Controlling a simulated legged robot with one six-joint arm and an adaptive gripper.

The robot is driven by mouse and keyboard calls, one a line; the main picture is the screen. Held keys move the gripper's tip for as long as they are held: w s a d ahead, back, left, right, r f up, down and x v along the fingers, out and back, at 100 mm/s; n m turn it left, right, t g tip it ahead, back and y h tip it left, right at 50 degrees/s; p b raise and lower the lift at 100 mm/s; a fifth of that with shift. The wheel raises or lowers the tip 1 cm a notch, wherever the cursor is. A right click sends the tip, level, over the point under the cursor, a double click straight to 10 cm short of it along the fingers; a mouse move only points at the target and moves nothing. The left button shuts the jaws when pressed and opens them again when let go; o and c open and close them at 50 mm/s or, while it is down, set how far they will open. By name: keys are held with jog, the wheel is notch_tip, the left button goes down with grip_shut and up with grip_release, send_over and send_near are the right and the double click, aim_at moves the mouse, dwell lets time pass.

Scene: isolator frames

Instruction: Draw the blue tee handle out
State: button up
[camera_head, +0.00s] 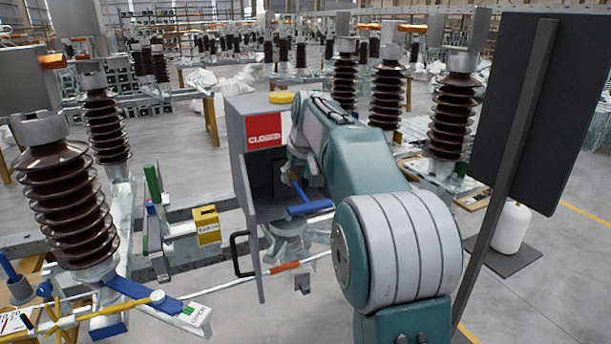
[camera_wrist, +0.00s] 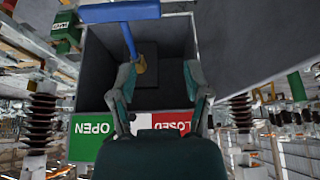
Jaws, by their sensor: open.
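The blue tee handle (camera_head: 310,207) sticks out of the open front of a grey box (camera_head: 240,150) in the head view. In the wrist view, the blue tee handle (camera_wrist: 129,38) shows its crossbar at the top and its stem running to a brass fitting (camera_wrist: 141,65) on the box's inner wall. My gripper (camera_wrist: 160,82) is open and empty, its two teal fingers apart in front of the box opening. The handle is apart from the fingers, beyond them and towards the upper left in the wrist view. In the head view my arm hides most of the gripper.
The box door (camera_head: 246,230) hangs open with a black pull handle (camera_head: 237,254). A red CLOSED label (camera_head: 264,131) and a green OPEN label (camera_wrist: 91,138) mark the box. A yellow padlock (camera_head: 206,226) is left of it. A dark panel (camera_head: 520,110) stands right of my arm.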

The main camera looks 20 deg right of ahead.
send_near(303, 194)
jog(key=shift+w+f, duration=0.4)
jog(key=x, duration=0.8)
jog(key=shift+f, duration=0.1)
grip_shut()
dwell(0.6)
jog(key=shift+s, duration=0.15)
jog(key=shift+s, duration=3.45)
